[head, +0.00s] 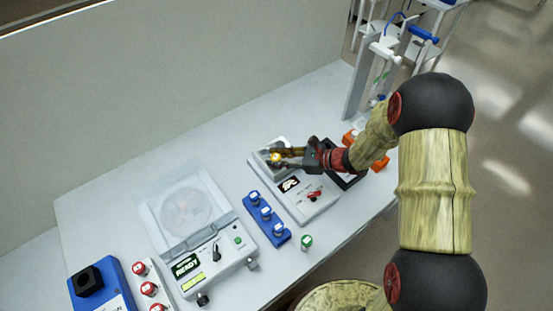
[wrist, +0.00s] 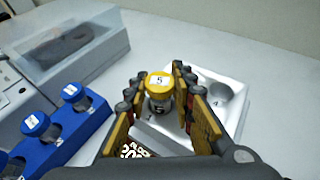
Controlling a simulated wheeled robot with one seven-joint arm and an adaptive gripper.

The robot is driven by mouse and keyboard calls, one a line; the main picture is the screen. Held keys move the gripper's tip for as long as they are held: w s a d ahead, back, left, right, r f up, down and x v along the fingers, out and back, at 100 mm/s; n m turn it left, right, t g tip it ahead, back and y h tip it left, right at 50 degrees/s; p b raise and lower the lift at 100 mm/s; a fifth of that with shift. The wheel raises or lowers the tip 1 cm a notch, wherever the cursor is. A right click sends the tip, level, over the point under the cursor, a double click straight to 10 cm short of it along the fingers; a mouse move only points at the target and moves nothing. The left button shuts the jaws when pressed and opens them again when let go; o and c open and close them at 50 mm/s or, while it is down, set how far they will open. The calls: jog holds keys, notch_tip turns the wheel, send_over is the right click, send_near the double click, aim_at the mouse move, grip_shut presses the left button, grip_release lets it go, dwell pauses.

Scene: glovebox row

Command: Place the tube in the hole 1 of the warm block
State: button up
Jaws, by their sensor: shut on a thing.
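The tube (wrist: 158,98) has a yellow cap marked 5 and stands upright between my fingers in the wrist view. In the head view its yellow cap (head: 276,158) shows at my fingertips. My gripper (wrist: 158,95) is shut on the tube, with one finger on each side. The warm block (head: 314,208) is a white device with a dark display and a red switch; its pale holder part is under my gripper. One round empty hole (wrist: 226,98) shows right of my fingers. The tube's lower end is hidden, so I cannot tell whether it is inside a hole.
A blue rack (head: 266,219) with blue-capped tubes stands left of the warm block. A green-capped tube (head: 306,242) stands near the front edge. A clear-lidded machine (head: 188,262) reads READY. Red-capped tubes (head: 149,288) are farther left. Orange items (head: 381,163) lie behind my wrist.

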jog(key=shift+f, duration=0.1)
jog(key=o, duration=0.5)
jog(key=shift+f, duration=0.1)
jog(key=o, duration=0.4)
jog(key=shift+o, duration=0.5)
